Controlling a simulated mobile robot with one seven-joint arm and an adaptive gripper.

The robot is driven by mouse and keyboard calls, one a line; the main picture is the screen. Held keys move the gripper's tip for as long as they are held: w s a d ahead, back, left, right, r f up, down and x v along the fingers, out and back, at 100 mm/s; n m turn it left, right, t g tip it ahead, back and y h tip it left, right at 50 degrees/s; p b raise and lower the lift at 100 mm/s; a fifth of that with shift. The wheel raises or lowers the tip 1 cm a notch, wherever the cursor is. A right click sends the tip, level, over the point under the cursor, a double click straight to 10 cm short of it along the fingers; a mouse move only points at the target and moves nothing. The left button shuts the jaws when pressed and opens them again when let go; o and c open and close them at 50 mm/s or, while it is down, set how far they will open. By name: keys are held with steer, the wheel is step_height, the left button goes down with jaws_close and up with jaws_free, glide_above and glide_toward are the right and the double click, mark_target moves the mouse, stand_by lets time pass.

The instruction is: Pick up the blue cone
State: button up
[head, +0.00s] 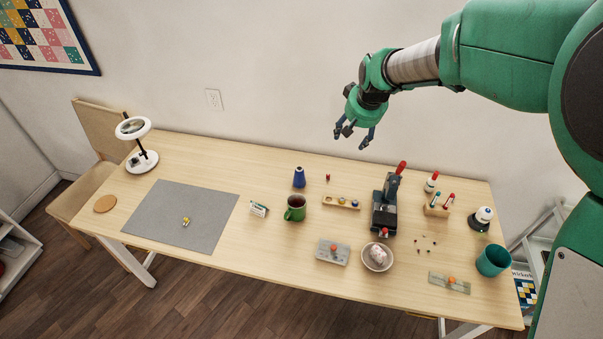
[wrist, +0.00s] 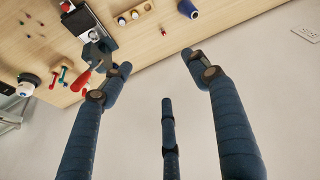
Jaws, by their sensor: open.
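In the wrist view the blue cone (wrist: 188,9) shows at the top edge, partly cut off. My gripper (head: 354,138) is open and empty, raised well above the table, to the right of the cone in the head view. In the wrist view my gripper's dark blue fingers (wrist: 165,80) are spread apart with nothing between them.
A small red piece (head: 327,177) and a wooden block with knobs (head: 341,203) stand right of the cone. A dark press with a red handle (head: 385,205) stands farther right. A grey mat (head: 170,215) covers the table's left. The wall is behind.

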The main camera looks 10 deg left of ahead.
steer(key=w+a+f+n, duration=0.1)
steer(key=w+a+f, duration=0.6)
steer(key=a+f, duration=0.4)
steer(key=n, duration=0.1)
glide_toward(299, 173)
steer(key=w+r, duration=0.1)
steer(key=r, duration=0.1)
steer(key=shift+w+d+g+p, duration=0.1)
steer(key=shift+d+g+p, duration=0.25)
steer(key=shift+d, duration=0.1)
steer(key=shift+f, duration=0.15)
steer(key=shift+b+x, duration=0.35)
steer(key=shift+x, duration=3.8)
steer(key=shift+w+a, duration=0.1)
steer(key=shift+a, duration=0.1)
steer(key=shift+x, duration=1.55)
steer(key=shift+b+x, duration=0.35)
steer(key=shift+x, duration=0.65)
